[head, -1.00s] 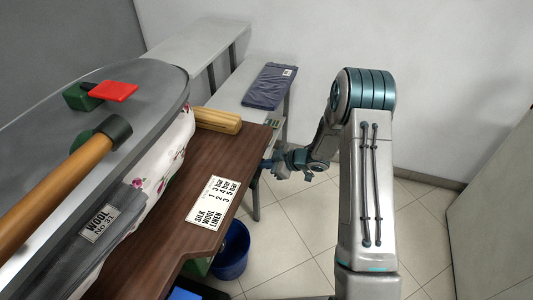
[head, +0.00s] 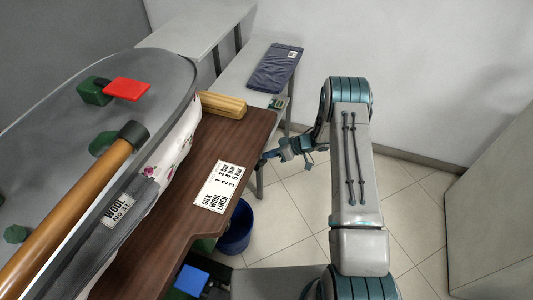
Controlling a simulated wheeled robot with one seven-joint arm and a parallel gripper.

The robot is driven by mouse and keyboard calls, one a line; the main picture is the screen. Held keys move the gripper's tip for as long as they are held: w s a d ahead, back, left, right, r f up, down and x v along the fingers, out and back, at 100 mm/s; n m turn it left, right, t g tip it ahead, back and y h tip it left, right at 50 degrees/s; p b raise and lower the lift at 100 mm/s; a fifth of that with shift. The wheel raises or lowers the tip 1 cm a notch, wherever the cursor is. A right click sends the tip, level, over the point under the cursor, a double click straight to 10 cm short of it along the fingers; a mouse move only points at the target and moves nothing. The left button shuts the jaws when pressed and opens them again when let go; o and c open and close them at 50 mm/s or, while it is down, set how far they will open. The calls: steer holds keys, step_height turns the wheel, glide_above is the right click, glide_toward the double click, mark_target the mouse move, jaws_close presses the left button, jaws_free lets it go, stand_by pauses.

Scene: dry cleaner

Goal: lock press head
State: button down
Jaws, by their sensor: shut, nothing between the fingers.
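The press head (head: 60,95) is a large grey oval plate at the left, lying over a white flowered cloth (head: 185,135). A wooden bar with a black end cap (head: 85,200) runs along its near side. A red tab (head: 126,89) on a green block (head: 94,92) sits on its top. I cannot tell from this view whether the head is locked. My gripper (head: 268,156) is beside the right edge of the brown table, apart from the press head. It is small in view, looks shut and holds nothing visible.
A folded blue-grey garment (head: 275,68) lies on a shelf behind. A blue bucket (head: 236,232) stands on the floor. Tiled floor (head: 410,210) is clear at the right.

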steer(key=shift+d+f, duration=0.3)
steer(key=shift+f, duration=0.2)
stand_by(0.3)
steer(key=w+d+r, duration=0.2)
steer(key=d+r, duration=0.5)
steer(key=d, duration=0.3)
steer(key=shift+d+r, duration=0.2)
steer(key=shift+d, duration=0.2)
steer(key=shift+w, duration=0.1)
